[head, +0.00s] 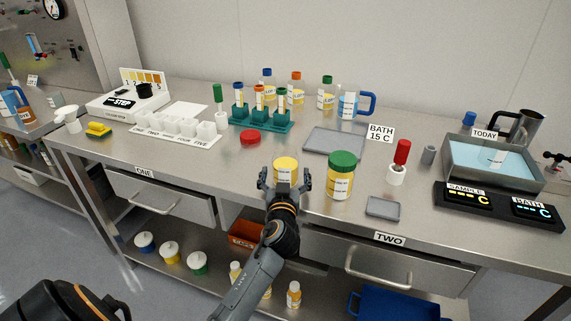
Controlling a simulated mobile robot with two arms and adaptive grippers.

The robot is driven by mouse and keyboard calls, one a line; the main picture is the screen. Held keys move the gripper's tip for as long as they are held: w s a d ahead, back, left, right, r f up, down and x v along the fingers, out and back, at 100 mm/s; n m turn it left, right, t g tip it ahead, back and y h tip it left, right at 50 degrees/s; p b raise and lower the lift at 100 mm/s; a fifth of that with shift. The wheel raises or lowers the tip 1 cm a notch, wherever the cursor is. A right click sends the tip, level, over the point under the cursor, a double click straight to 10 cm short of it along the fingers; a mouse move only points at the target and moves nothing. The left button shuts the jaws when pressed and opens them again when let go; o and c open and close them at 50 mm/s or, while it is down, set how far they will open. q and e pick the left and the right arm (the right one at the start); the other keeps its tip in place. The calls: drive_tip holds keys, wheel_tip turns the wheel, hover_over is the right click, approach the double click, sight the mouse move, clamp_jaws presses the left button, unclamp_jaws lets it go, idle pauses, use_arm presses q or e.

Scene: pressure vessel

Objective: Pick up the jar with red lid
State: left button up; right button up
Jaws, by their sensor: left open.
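I see no jar wearing a red lid. A flat red lid (250,137) lies on the steel bench, with no jar body visible under it. My left gripper (285,183) is open at the bench's front part, its two fingers on either side of a jar with a yellow lid (286,164). The gripper hides most of that jar's body, and I cannot tell if the fingers touch it. A larger jar with a green lid (342,172) stands upright just right of the gripper. My right gripper is not in view.
A teal tube rack (262,124) stands behind the red lid. A grey tray (335,142) lies behind the jars. A red-handled tool (402,151) stands in a white holder to the right, near a water bath (493,160). White cups (180,124) stand at left.

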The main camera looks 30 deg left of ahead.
use_arm(q)
drive_tip(key=shift+w+a, duration=0.35)
drive_tip(key=shift+w, duration=0.2)
drive_tip(key=c, duration=1.3)
drive_tip(key=shift+c, duration=0.2)
